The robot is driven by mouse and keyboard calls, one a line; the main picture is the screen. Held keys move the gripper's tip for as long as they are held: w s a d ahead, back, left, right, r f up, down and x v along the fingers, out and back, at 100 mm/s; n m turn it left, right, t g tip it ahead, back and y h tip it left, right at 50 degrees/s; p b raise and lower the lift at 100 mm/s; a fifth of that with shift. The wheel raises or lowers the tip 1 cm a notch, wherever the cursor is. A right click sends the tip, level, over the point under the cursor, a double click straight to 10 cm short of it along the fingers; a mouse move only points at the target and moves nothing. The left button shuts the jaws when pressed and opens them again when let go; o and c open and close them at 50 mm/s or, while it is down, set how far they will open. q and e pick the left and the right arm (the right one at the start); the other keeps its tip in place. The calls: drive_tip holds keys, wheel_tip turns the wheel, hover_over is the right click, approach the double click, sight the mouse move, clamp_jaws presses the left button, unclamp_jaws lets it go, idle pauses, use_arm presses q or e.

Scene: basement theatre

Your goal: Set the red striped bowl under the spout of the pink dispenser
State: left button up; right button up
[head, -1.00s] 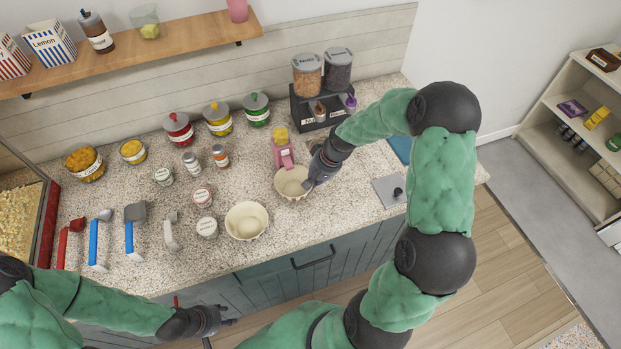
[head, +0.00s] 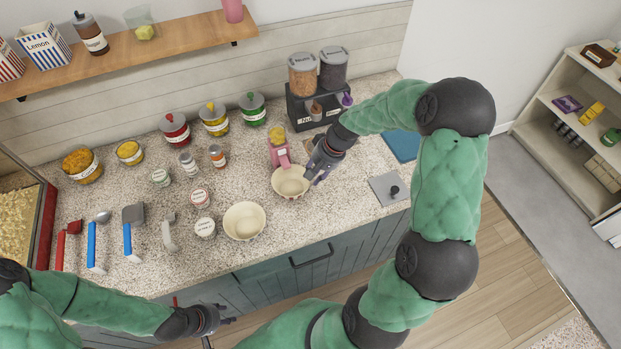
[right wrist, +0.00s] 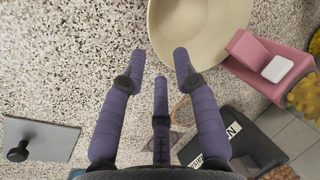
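The pink dispenser (head: 281,158) with yellow content stands at the middle of the counter. A cream bowl (head: 291,182) sits upright on the counter just in front of it, its far rim beneath the spout. Its stripes are hard to make out. In the right wrist view the bowl's inside (right wrist: 198,25) and the pink dispenser base (right wrist: 270,65) show at the top. My right gripper (head: 314,180) is just right of the bowl, with spread, empty fingers (right wrist: 159,58); one fingertip is close to the rim. My left gripper (head: 228,315) is open and empty, in front of the counter.
A second cream bowl (head: 244,221) stands to the left, beside small jars (head: 204,227). A black double dispenser (head: 318,105) stands behind right. Lidded jars (head: 214,121) line the back. A grey plate with a knob (head: 389,188) lies right.

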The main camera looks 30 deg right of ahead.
drive_tip(key=v, duration=0.7)
drive_tip(key=shift+r+p, duration=0.35)
drive_tip(key=shift+p, duration=0.1)
